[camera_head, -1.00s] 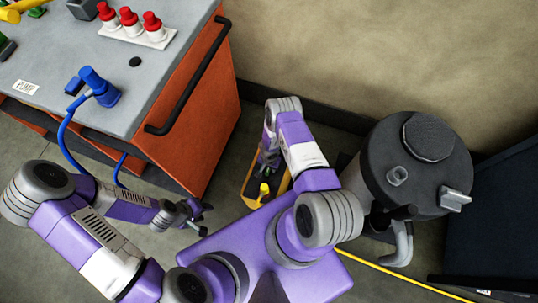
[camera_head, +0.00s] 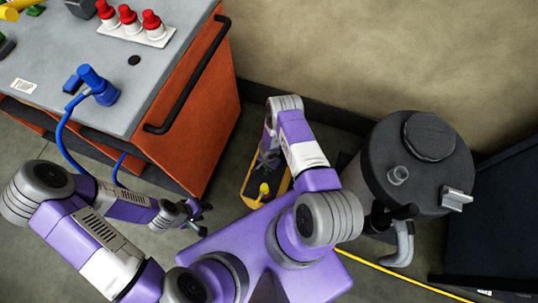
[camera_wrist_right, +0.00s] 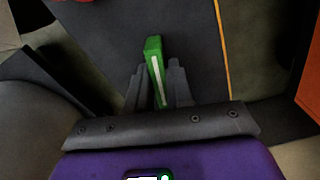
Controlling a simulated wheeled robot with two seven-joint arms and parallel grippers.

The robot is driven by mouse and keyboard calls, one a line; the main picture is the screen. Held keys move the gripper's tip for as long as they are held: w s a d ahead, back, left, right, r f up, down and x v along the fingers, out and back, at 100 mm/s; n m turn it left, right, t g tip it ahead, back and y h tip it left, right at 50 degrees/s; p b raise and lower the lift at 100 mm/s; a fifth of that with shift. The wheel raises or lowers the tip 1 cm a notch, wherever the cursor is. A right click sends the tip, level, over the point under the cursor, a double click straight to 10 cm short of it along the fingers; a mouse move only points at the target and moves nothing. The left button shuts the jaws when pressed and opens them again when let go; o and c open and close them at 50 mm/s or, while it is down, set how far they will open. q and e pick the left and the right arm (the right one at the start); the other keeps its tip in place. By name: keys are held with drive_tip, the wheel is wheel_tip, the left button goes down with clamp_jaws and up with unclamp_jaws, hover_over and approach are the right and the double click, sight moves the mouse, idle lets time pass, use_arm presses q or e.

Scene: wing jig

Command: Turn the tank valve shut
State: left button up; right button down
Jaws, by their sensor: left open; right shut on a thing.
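My right gripper (camera_wrist_right: 161,88) is shut on a green bar with a white stripe (camera_wrist_right: 154,58) in the right wrist view. In the head view, my right gripper (camera_head: 268,160) is small and partly hidden, over a dark, yellow-edged tray-like unit (camera_head: 284,182). I cannot tell whether the green bar is the tank valve's handle. A dark grey round tank (camera_head: 430,175) stands at the right, with a pale lever-like part (camera_head: 455,199) on its side. My left gripper (camera_head: 203,218) is open and empty, low beside the orange cabinet.
The orange cabinet (camera_head: 200,120) has a grey top, a black rail (camera_head: 190,80), red knobs (camera_head: 130,18) and a blue fitting (camera_head: 98,87) with a hose. A yellow cable (camera_head: 400,281) crosses the floor. A dark box (camera_head: 500,225) stands at the far right.

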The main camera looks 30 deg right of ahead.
drive_tip(key=m, duration=0.3)
drive_tip(key=shift+m, duration=0.4)
drive_tip(key=m, duration=0.3)
drive_tip(key=shift+m, duration=0.3)
drive_tip(key=m, duration=0.4)
drive_tip(key=shift+m, duration=1.8)
drive_tip(key=c, duration=1.1)
unclamp_jaws()
